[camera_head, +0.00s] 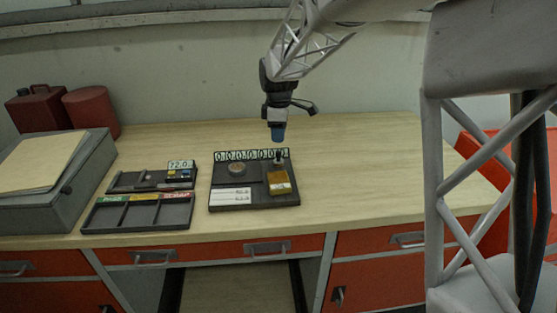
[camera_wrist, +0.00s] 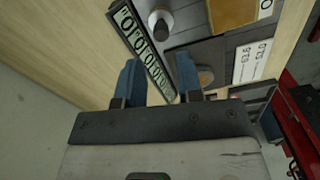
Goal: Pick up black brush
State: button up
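A small black upright item, which looks like the black brush (camera_head: 279,157), stands at the back right of a dark tray (camera_head: 222,181), behind a yellow-brown block. In the wrist view it shows as a dark round top with a pale rounded part (camera_wrist: 160,24), beside the number strip. My gripper (camera_head: 278,134) points down above the tray's back edge, a little above the brush in the head view. In the wrist view its two blue fingers (camera_wrist: 158,78) are spread apart with nothing between them. The brush lies beyond the fingertips, not touching them.
The tray also holds a yellow-brown block (camera_head: 279,183), a round disc (camera_head: 237,169) and white labels (camera_head: 230,197). Left of it are two dark trays (camera_head: 137,213), a grey case (camera_head: 50,208) and red containers (camera_head: 90,108). The wooden table (camera_head: 370,170) is clear on the right.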

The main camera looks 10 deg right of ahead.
aim_at(279, 151)
jog(key=shift+f, duration=1.25)
jog(key=shift+f, duration=2.6)
grip_shut()
